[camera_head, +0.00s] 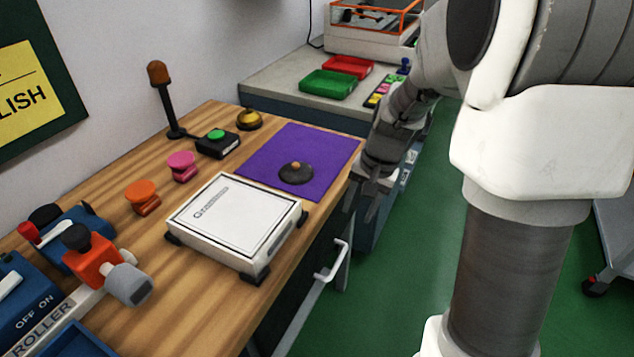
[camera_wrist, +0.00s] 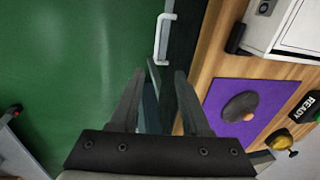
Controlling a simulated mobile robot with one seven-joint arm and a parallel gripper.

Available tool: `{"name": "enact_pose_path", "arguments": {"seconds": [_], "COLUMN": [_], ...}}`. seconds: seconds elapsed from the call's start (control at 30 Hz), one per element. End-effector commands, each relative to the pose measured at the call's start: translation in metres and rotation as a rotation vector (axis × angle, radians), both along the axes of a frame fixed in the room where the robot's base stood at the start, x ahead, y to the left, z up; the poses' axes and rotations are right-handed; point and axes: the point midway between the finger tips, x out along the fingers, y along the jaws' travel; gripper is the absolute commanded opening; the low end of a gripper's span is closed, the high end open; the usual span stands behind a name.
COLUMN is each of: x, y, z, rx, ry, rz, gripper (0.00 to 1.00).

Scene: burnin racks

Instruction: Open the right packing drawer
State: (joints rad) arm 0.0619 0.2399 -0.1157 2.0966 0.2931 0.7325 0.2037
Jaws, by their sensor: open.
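The packing drawer has a dark front (camera_head: 303,290) under the edge of the wooden bench, with a white bar handle (camera_head: 334,264). The front looks shut, though the bench edge hides part of it. In the wrist view the handle (camera_wrist: 163,38) stands beyond my fingertips, close to the dark front (camera_wrist: 186,35). My gripper (camera_head: 362,203) is open and empty beside the bench edge, on the aisle side, apart from the handle. In the wrist view my gripper (camera_wrist: 167,72) shows its two fingers reaching toward the handle, with nothing between them.
A grey counter with a green tray (camera_head: 328,84) lies behind. The green floor (camera_head: 400,290) is clear by the drawer.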

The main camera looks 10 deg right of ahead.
Motion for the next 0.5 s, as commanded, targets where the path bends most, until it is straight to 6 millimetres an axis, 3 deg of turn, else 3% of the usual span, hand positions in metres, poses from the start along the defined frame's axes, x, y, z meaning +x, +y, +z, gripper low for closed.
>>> {"name": "enact_pose_path", "arguments": {"seconds": [0.03,0.33,0.5], "x": [0.003,0.008,0.011], "y": [-0.002,-0.001,0.005], "z": [-0.013,-0.041,-0.076], "rx": [0.003,0.006,0.006], "ry": [0.011,0.022,0.024], "rz": [-0.012,-0.029,-0.028], "gripper": [0.47,0.47,0.47]}}
